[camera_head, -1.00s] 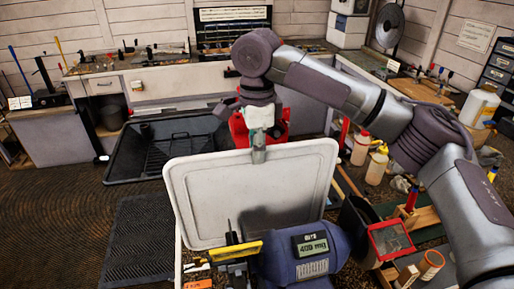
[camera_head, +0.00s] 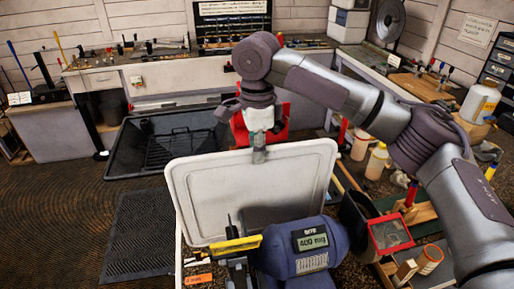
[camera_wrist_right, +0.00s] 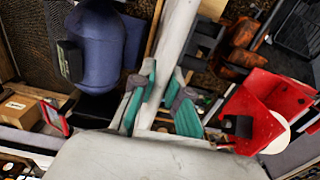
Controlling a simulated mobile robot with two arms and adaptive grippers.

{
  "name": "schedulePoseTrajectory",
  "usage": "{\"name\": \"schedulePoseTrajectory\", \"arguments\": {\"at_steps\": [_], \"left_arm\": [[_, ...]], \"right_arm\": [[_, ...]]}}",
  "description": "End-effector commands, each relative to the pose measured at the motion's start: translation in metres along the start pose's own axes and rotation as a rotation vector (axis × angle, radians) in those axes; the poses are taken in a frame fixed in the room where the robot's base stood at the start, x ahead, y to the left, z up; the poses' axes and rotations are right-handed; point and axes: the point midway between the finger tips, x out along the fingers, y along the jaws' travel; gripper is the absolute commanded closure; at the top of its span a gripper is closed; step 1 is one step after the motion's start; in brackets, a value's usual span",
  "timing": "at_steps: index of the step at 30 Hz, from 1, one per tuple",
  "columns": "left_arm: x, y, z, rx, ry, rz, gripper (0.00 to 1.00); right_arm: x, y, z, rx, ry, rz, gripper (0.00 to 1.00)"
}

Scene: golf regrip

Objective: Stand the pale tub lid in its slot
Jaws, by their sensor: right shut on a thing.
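The pale tub lid (camera_head: 240,188) stands almost upright, slightly tilted, with its broad face toward the head camera. My right gripper (camera_head: 259,155) is shut on the middle of its top edge. In the right wrist view, the teal-padded fingers of the gripper (camera_wrist_right: 160,103) pinch the lid (camera_wrist_right: 176,50) from both sides, and it shows as a narrow pale strip. I cannot make out the slot or whether the lid touches anything below. My left gripper is out of view.
A black tub (camera_head: 125,165) lies behind and left of the lid. A red object (camera_head: 283,122) stands behind my gripper. Bottles (camera_head: 376,162) and a red-rimmed bin (camera_head: 390,235) crowd the right. A yellow-topped tool (camera_head: 236,245) stands close in front. The dark mat (camera_head: 140,235) is bare.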

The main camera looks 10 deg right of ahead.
Motion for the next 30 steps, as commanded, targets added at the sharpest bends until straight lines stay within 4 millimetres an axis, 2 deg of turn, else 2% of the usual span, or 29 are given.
{"name": "schedulePoseTrajectory", "arguments": {"at_steps": [20, 21, 25, 30], "left_arm": [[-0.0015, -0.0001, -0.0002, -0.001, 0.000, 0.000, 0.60], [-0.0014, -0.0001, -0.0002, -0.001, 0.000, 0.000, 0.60], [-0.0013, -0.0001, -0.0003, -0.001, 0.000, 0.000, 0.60], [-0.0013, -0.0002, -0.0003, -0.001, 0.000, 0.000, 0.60]], "right_arm": [[0.0098, 0.0002, 0.0000, 0.000, -0.001, 0.000, 1.00], [0.0094, 0.0001, 0.0000, 0.000, -0.001, -0.001, 0.79], [0.0095, 0.0001, 0.0000, 0.000, -0.001, 0.000, 0.58], [0.0097, 0.0001, 0.0000, 0.000, 0.000, 0.000, 0.57]]}}
